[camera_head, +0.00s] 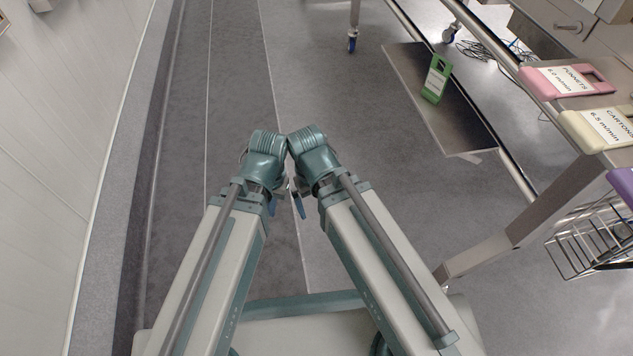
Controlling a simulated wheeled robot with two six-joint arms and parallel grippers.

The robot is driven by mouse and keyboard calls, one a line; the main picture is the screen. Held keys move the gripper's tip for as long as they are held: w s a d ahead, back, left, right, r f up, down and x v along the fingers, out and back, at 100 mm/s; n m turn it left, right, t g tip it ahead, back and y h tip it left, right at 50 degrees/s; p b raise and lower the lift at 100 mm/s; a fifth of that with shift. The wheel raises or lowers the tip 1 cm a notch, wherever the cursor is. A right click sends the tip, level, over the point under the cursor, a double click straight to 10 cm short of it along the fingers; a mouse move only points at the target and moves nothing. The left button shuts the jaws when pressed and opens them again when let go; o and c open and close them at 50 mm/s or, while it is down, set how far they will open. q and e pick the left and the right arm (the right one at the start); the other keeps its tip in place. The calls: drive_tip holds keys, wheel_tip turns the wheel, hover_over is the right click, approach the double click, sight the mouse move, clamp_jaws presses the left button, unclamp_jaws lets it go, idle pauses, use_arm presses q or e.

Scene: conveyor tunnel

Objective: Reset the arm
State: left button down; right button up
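My two arms reach forward from the bottom of the head view, and their ends come close together near the middle. My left gripper (272,206) is mostly hidden under the end of the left arm; only a small dark blue tip shows. My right gripper (299,205) is mostly hidden under the end of the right arm, with a dark blue finger showing. I cannot tell whether either is open or shut. Nothing held shows in either one.
A metal-framed table (560,203) stands at the right, with a pink tag (597,80), a cream tag (573,122) and a wire basket (590,243). A green tag (436,80) lies on a dark low panel (420,78). A pale wall (60,130) runs along the left. The grey floor ahead is clear.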

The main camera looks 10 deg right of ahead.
wheel_tip(320, 180, up, 43)
drive_tip(key=p, duration=4.3)
drive_tip(key=shift+r, duration=0.15)
